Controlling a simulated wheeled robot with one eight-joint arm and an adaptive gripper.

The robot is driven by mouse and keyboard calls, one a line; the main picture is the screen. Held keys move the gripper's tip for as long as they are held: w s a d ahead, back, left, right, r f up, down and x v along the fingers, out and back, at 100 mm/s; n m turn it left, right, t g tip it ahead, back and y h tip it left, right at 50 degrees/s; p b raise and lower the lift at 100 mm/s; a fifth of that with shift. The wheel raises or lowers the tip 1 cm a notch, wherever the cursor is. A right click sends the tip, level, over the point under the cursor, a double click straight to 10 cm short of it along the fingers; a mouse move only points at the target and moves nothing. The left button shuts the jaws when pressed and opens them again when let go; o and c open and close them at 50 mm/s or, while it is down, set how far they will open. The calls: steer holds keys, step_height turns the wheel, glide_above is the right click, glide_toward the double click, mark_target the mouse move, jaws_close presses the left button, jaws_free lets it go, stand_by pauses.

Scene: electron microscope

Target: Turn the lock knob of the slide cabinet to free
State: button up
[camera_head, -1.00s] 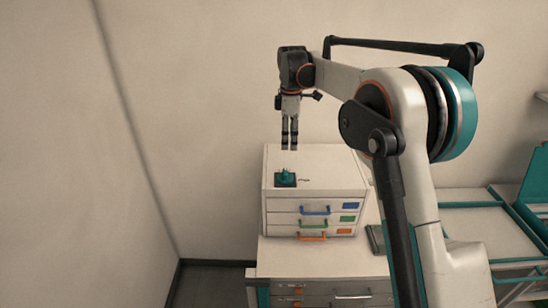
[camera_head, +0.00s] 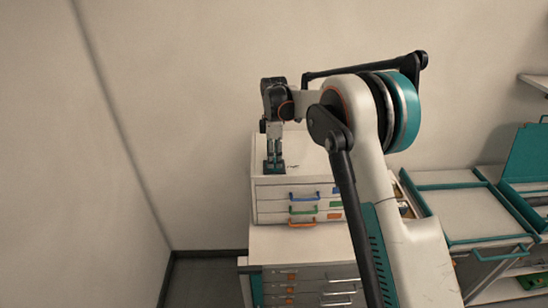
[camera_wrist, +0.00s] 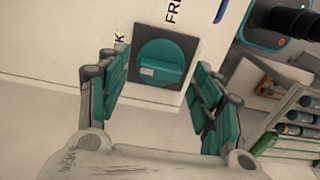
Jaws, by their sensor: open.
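The white slide cabinet (camera_head: 305,155) stands on a larger drawer unit, its top showing in the wrist view (camera_wrist: 55,30). The lock knob (camera_wrist: 162,60) is a round teal dial on a dark square plate (camera_wrist: 188,45). A pale mark lies on its lower left part. Partly cut-off lettering, "FR" and "K", shows beside the plate. My gripper (camera_wrist: 160,78) is open, with one teal-padded finger on each side of the knob and visible gaps between. In the head view my gripper (camera_head: 274,165) points down at the cabinet top and hides the knob. Contact is not visible.
The cabinet front has drawers with blue, green and orange handles (camera_head: 303,224). The drawer unit (camera_head: 300,240) is below. Teal-edged tables (camera_head: 460,210) stand at right. The wrist view shows a dark device (camera_wrist: 290,20) and a rack of bottles (camera_wrist: 295,130) at right.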

steer(key=shift+f, duration=0.4)
steer(key=shift+c, duration=0.2)
steer(key=c, duration=1)
